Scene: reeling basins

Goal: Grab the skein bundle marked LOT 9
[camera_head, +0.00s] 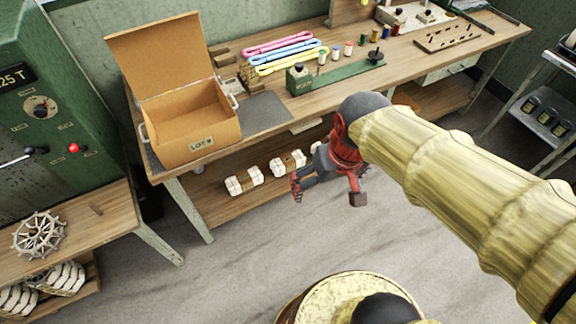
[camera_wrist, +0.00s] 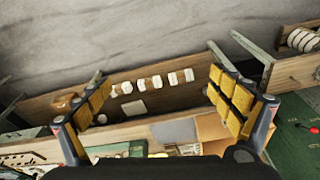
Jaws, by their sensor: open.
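White skein bundles with tan bands lie in a row on the lower shelf under the bench; a left one (camera_head: 243,180) and a middle one (camera_head: 288,163) show in the head view. The row (camera_wrist: 173,79) also shows in the wrist view. A further bundle is partly hidden behind my gripper. No lot mark is legible on any bundle. An open cardboard box (camera_head: 190,122) on the bench carries a label (camera_head: 201,143) that seems to read LOT 9. My gripper (camera_head: 328,194) is open and empty, in front of the shelf; its fingers (camera_wrist: 160,88) frame the row, apart from it.
The wooden bench (camera_head: 400,62) holds pink, blue and yellow skeins (camera_head: 285,50), spools (camera_head: 348,48) and a green device (camera_head: 330,75). A green machine (camera_head: 45,110) and a side table with a spoked wheel (camera_head: 38,235) stand left. The floor (camera_head: 240,265) before the bench is clear.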

